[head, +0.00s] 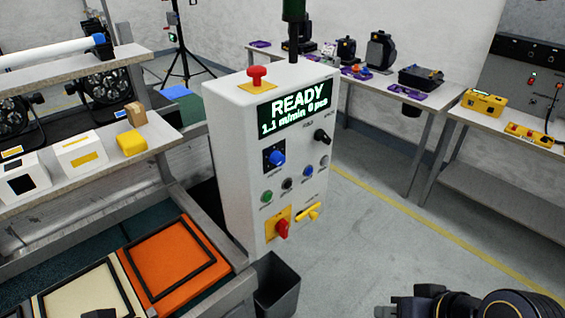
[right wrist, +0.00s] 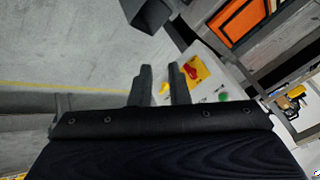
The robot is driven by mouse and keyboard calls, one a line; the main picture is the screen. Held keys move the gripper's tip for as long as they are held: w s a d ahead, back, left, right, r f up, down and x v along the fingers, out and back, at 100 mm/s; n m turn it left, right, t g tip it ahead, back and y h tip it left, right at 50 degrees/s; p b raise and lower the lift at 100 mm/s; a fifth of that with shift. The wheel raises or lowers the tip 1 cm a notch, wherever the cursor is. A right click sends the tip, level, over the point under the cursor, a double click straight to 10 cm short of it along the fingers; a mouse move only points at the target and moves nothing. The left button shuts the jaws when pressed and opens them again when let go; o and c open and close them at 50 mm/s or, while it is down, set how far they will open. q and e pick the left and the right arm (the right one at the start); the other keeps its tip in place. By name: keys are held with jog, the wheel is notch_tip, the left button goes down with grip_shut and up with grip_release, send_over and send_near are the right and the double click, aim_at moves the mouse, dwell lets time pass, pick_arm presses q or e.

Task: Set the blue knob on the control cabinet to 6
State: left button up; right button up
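The white control cabinet (head: 232,150) stands in the middle of the head view. The blue knob (head: 277,158) sits on a dark square plate on its front, left of the black knob (head: 321,136). The scale marks around the blue knob are too small to read. The display (head: 297,107) shows READY, 1.1 m/min and 0 pcs. My right gripper (head: 400,306) is at the bottom right, well apart from the cabinet. In the right wrist view its two fingers (right wrist: 161,84) stand apart with nothing between them. A dark tip at the bottom left edge may be my left gripper (head: 99,313).
The cabinet also bears a red mushroom button (head: 257,77), a red switch (head: 282,229) on a yellow plate, a yellow handle (head: 308,212) and a small blue button (head: 308,170). A grey bin (head: 277,285) stands at its foot. The floor to the right is clear.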

jog(key=o, duration=0.7)
jog(key=w+a+n+t+b, duration=0.1)
jog(key=w+b, duration=0.2)
jog(key=w+n+t+y+b, duration=0.1)
jog(key=w+b, duration=0.2)
jog(key=w+a+n+b, duration=0.1)
jog(key=w+b, duration=0.2)
jog(key=shift+w+a+f+n+t+y+b, duration=0.1)
jog(key=shift+w+a+n+t+y+b, duration=0.05)
jog(key=shift+a+n+t+y+b, duration=0.2)
jog(key=n+t+y+b, duration=0.5)
jog(key=n+t+b, duration=0.15)
jog(key=b, duration=0.95)
send_near(281, 161)
jog(key=p+x, duration=0.3)
jog(key=x, duration=0.4)
jog(key=shift+w+a, duration=0.4)
jog(key=shift+w, duration=0.15)
jog(key=c, duration=1)
